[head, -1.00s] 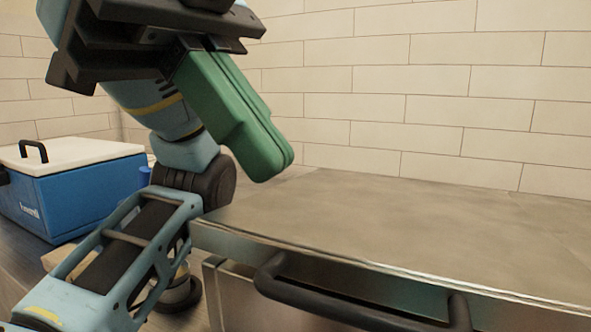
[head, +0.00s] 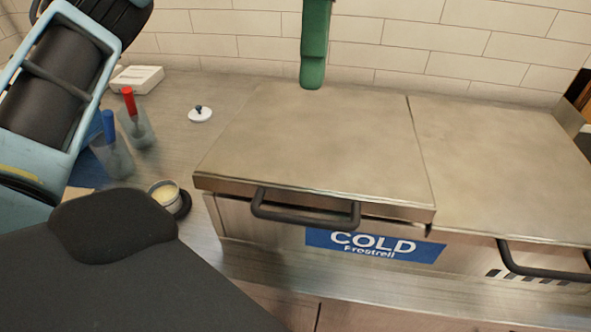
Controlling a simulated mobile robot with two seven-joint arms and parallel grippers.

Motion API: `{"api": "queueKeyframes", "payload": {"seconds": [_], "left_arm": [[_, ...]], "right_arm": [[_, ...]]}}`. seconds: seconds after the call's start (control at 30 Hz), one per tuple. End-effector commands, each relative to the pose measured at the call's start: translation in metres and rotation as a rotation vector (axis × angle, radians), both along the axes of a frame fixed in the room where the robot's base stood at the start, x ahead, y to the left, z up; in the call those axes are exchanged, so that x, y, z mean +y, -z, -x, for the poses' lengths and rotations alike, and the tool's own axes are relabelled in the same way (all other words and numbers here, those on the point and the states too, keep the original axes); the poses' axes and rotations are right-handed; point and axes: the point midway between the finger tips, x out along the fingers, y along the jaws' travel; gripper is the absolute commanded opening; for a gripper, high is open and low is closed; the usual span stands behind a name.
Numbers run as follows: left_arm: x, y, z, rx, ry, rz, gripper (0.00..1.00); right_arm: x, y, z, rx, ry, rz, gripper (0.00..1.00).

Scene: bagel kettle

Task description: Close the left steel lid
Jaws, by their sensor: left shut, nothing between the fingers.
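The left steel lid (head: 310,140) is a flat metal panel in the middle of the head view, with a black bar handle (head: 305,212) on its front edge. It lies almost flat over the cold unit, with a thin dark line under its front right corner. I cannot tell whether it is fully seated. My right gripper is not in view.
The right steel lid (head: 500,160) lies flat beside it. A blue COLD label (head: 375,246) is on the unit's front. At the left are containers with a red handle (head: 129,101) and a blue handle (head: 108,126), a small cup (head: 163,190) and a white knobbed lid (head: 200,114).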

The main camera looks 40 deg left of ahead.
Motion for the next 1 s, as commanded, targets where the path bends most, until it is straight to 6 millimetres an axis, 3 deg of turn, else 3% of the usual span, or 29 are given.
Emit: {"api": "queueKeyframes", "payload": {"seconds": [0.27,0.6,1.0], "left_arm": [[-0.002,0.016,0.002,0.007,0.002,-0.001,0.0],[-0.01,0.073,0.019,0.008,0.005,0.0,0.0],[-0.017,0.125,0.036,0.002,0.002,0.001,0.0]], "right_arm": [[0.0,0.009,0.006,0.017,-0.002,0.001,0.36],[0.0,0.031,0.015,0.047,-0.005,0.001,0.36],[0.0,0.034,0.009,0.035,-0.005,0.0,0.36]]}}
